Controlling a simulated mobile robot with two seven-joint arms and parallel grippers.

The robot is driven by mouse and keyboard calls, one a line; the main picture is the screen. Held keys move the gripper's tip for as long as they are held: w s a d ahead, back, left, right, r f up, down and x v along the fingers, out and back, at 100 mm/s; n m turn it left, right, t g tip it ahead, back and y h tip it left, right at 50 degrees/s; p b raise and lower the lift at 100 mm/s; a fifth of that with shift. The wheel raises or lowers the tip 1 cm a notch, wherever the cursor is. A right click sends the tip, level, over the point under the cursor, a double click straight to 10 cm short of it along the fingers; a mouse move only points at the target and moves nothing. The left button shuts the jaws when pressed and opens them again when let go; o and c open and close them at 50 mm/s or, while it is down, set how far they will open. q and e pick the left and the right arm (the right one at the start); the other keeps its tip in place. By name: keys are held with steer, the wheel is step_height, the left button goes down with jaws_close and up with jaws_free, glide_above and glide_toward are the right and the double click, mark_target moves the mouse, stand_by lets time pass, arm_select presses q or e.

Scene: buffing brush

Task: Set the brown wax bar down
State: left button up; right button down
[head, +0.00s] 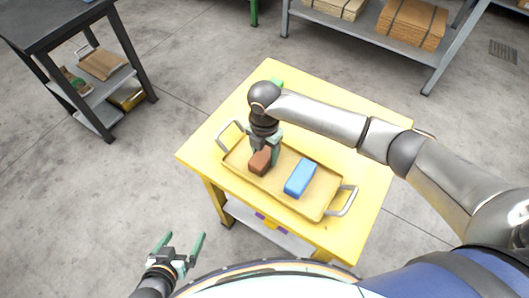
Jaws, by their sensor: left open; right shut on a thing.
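The brown wax bar (260,161) is a small brown block over the left part of the yellow tray. My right gripper (264,152) reaches down from above and is shut on the bar. I cannot tell whether the bar touches the tray floor. The tray (294,211) has a metal handle at each end and sits on the yellow table (374,190). A blue bar (300,178) lies in the tray to the right of the brown one, apart from it. My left gripper (186,243) is open and empty over the floor, left of the table.
A green thing (277,85) is partly hidden behind my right wrist at the table's back. The tray has bare floor around the blue bar. A dark shelf cart (97,82) stands at the far left. A grey rack (370,30) with boxes stands at the back.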

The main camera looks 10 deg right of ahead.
mark_target(264, 153)
steer(key=shift+f, duration=0.15)
steer(key=shift+c, duration=1.1)
jaws_free()
step_height(264, 153, up, 12)
steer(key=p, duration=0.1)
steer(key=shift+r+p, duration=0.25)
steer(key=shift+p, duration=0.1)
